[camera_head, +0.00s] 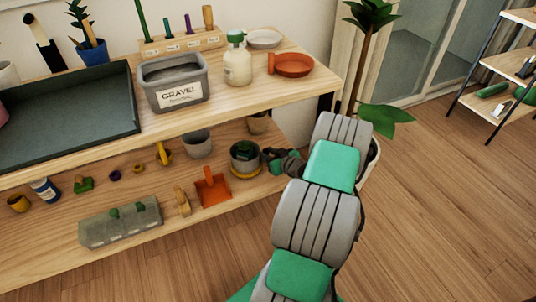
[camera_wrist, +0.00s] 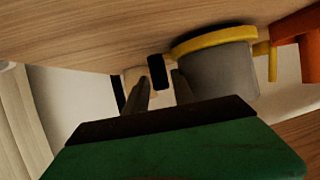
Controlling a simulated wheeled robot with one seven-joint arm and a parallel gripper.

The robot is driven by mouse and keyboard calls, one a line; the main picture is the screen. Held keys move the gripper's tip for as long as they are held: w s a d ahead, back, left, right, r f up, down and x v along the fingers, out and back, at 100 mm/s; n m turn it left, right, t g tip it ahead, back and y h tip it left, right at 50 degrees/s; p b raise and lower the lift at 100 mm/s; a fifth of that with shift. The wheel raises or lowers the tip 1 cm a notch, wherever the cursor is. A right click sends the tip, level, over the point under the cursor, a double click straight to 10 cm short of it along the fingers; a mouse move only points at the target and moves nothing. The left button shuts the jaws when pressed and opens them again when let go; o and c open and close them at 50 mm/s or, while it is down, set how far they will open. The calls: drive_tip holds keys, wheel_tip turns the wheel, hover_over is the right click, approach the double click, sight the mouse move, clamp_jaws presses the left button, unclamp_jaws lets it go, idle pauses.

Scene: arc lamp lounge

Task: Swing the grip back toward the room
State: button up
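My gripper (camera_head: 283,161) is at the right end of the lower shelf, just right of a grey pot (camera_head: 240,164) on a yellow saucer (camera_head: 246,174). In the wrist view my two dark fingers (camera_wrist: 162,92) stand apart with a gap between them, and I see nothing held. That view looks upside down, with the grey pot (camera_wrist: 218,72) and its yellow saucer (camera_wrist: 212,42) close beside the fingers on the right. A small black upright piece (camera_wrist: 158,72) shows beyond the fingertips; I cannot tell what it is.
The upper shelf (camera_head: 220,101) overhangs the lower shelf (camera_head: 60,240). An orange dustpan (camera_head: 213,188) is left of the pot. A leafy plant (camera_head: 385,118) stands behind my arm. Open wooden floor (camera_head: 440,220) lies to the right, with a rack (camera_head: 500,105) at far right.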

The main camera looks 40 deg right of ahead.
clamp_jaws()
idle(1.3)
